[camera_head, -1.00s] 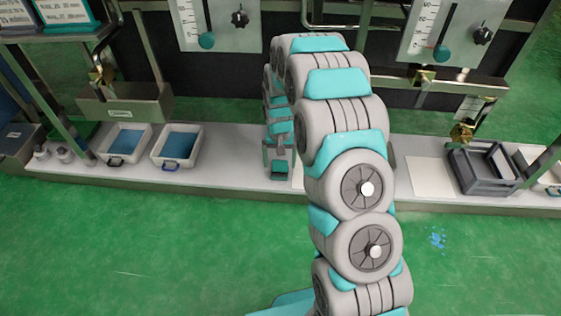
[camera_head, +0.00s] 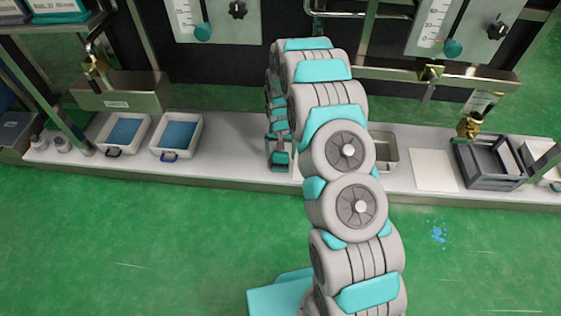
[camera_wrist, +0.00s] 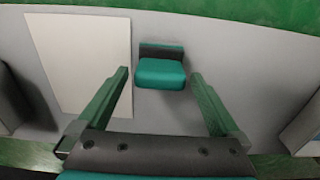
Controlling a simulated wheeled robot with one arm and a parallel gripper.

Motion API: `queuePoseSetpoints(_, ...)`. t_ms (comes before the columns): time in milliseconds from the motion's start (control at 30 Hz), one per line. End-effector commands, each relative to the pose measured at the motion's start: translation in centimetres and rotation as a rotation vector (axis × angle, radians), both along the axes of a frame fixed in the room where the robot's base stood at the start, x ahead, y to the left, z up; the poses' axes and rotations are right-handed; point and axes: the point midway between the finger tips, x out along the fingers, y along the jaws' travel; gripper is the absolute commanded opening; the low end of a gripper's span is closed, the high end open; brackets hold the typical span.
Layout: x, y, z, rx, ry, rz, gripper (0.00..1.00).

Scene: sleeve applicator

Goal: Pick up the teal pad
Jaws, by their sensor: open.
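The teal pad (camera_wrist: 160,74) lies on the pale bench top, with a dark grey strip along its far side in the wrist view. In the head view the pad (camera_head: 280,159) shows small, just below my gripper (camera_head: 279,133). My gripper (camera_wrist: 160,78) is open, with its two green fingers apart. In the wrist view the fingertips frame the pad left and right, with a gap on each side. Nothing is held. I cannot tell the exact height of the fingertips above the bench.
A white sheet (camera_wrist: 85,62) lies left of the pad in the wrist view. Two white trays with blue contents (camera_head: 177,137) stand left on the bench. A metal tray (camera_head: 386,150), another white sheet (camera_head: 433,170) and a grey crate (camera_head: 488,163) are to the right.

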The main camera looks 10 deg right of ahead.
Motion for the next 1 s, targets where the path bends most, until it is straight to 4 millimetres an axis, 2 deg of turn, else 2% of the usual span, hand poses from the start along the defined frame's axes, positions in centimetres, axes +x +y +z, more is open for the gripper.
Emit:
queuePoseSetpoints(233,-0.1,0.0,-3.5,0.001,0.002,-0.001,1.00)
queuePoseSetpoints(500,0.0,0.0,-3.9,0.000,-0.002,0.000,1.00)
queuePoseSetpoints(1000,0.0,0.0,-3.9,0.000,-0.001,0.000,0.45)
